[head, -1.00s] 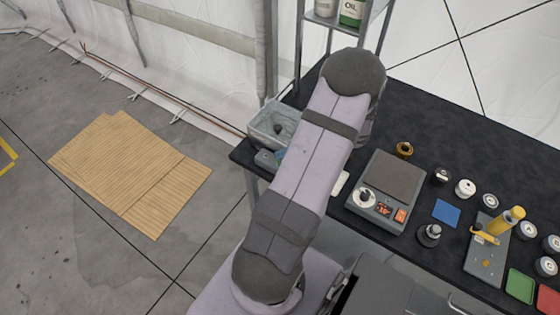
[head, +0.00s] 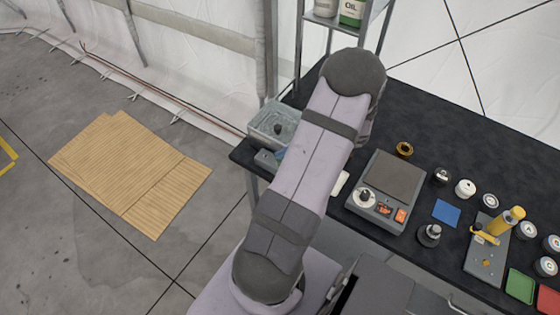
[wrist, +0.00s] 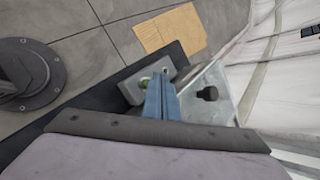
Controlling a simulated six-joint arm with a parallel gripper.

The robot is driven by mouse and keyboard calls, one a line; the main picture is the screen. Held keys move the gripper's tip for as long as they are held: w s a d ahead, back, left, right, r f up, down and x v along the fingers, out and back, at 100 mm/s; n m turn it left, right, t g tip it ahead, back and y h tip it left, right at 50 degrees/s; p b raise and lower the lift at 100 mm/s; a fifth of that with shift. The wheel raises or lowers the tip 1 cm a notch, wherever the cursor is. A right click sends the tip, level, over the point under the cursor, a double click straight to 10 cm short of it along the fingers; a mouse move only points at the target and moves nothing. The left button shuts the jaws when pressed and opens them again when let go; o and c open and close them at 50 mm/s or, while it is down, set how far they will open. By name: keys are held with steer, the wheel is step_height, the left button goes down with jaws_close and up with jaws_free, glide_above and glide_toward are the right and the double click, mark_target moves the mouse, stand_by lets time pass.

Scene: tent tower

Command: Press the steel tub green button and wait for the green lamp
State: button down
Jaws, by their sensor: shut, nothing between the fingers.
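The steel tub (head: 262,134) stands at the left corner of the black table, with a dark knob inside; it also shows in the wrist view (wrist: 221,78). A small grey box (head: 264,158) sits in front of the tub, seen in the wrist view (wrist: 131,92) too. A greenish round part (wrist: 145,81) shows on the box, partly behind my fingers. My gripper (wrist: 160,83) has its blue fingers shut and empty, at or just over the box beside the tub. I cannot tell whether the fingertips touch the button or whether a lamp is lit.
A grey scale (head: 388,190) stands on the black table (head: 440,125) right of my arm. Several small weights, a blue pad (head: 446,212) and a yellow-handled tool (head: 506,220) lie farther right. Cardboard (head: 130,170) lies on the floor at left. A shelf post (head: 299,45) rises behind the tub.

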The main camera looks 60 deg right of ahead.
steer(key=shift+f, duration=0.2)
steer(key=shift+f+b, duration=0.25)
steer(key=shift+b, duration=0.25)
steer(key=shift+f+b, duration=0.35)
steer(key=shift+b, duration=0.05)
stand_by(0.8)
steer(key=shift+r, duration=0.2)
steer(key=shift+r+p, duration=0.5)
steer(key=shift+r, duration=0.1)
steer(key=shift+r, duration=0.1)
step_height(320, 180, up, 5)
steer(key=p, duration=0.3)
stand_by(0.6)
stand_by(0.6)
